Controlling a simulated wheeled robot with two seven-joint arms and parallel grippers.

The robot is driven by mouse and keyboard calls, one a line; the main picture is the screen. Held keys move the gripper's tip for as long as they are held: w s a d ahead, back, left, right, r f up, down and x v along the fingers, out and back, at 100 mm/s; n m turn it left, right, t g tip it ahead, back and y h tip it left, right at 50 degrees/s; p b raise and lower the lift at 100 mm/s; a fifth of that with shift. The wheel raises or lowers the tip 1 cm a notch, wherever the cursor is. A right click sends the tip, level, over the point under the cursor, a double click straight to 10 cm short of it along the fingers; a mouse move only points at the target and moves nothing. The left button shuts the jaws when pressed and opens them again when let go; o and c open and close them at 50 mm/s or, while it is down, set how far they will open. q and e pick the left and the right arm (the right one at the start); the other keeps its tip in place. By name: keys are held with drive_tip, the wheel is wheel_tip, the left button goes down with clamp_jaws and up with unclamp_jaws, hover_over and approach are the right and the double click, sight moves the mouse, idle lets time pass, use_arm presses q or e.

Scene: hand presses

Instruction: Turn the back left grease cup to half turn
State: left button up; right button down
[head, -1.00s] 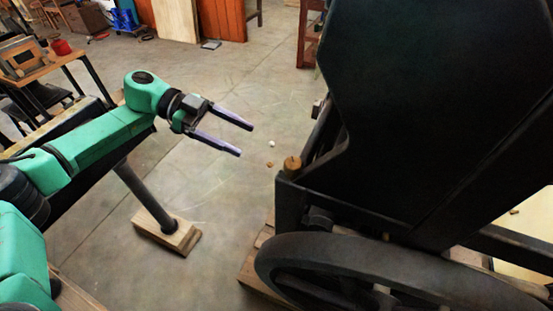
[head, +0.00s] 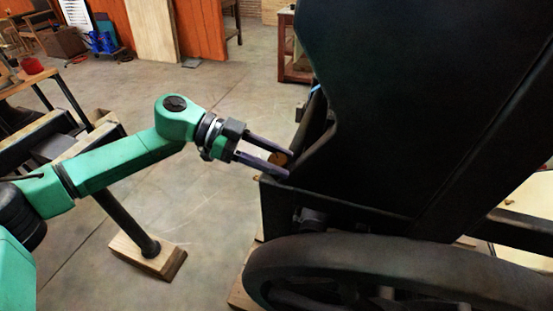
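The grease cup (head: 278,158) is a small round brass-coloured piece at the left corner of the black press (head: 400,120). My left gripper (head: 288,165) reaches it from the left, with one dark finger on each side of the cup. The cup fills most of the gap between the fingers, which partly hide it. I cannot tell whether the fingers press on it or stand just clear. My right gripper is not in view.
The press's dark flywheel (head: 300,255) stands below the cup. A dark post on a wooden block (head: 150,257) stands below my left arm. A wooden cabinet (head: 293,50) is behind the press. Open concrete floor lies between.

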use_arm(q)
clamp_jaws()
drive_tip(key=shift+r+g+p, duration=0.15)
drive_tip(key=shift+g+p, duration=0.15)
drive_tip(key=shift+m+g+p, duration=0.45)
drive_tip(key=shift+m+g, duration=0.05)
drive_tip(key=shift+m, duration=0.2)
drive_tip(key=o, duration=0.8)
unclamp_jaws()
